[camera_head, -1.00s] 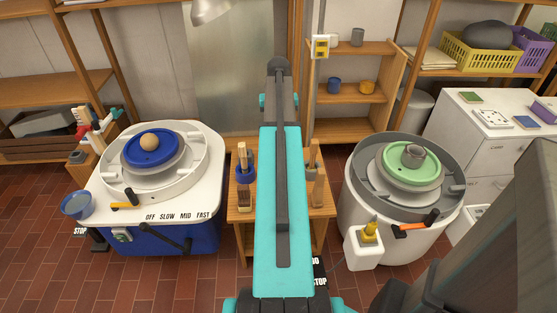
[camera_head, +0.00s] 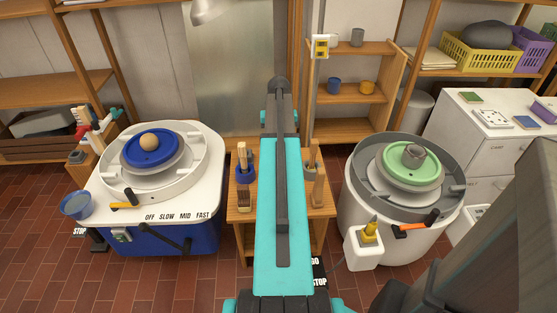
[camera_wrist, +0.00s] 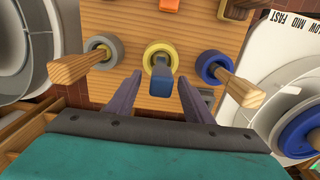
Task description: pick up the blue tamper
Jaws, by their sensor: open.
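In the wrist view a tool with a blue block-shaped end, which I take as the blue tamper (camera_wrist: 161,77), stands in a yellow ring-shaped holder (camera_wrist: 151,50) on the wooden table (camera_wrist: 190,25). My gripper (camera_wrist: 159,80) is open, with one dark finger on each side of the blue end in the picture. Gaps show on both sides, and I see no contact. The height of the fingers relative to the tamper is hard to tell. In the head view my arm hides the tamper and the gripper.
Wooden-handled tools stand in a grey holder (camera_wrist: 108,44) on the left and a blue holder (camera_wrist: 208,62) on the right, close beside the fingers. In the head view the table stands between a left pottery wheel (camera_head: 205,190) and a right one (camera_head: 352,190).

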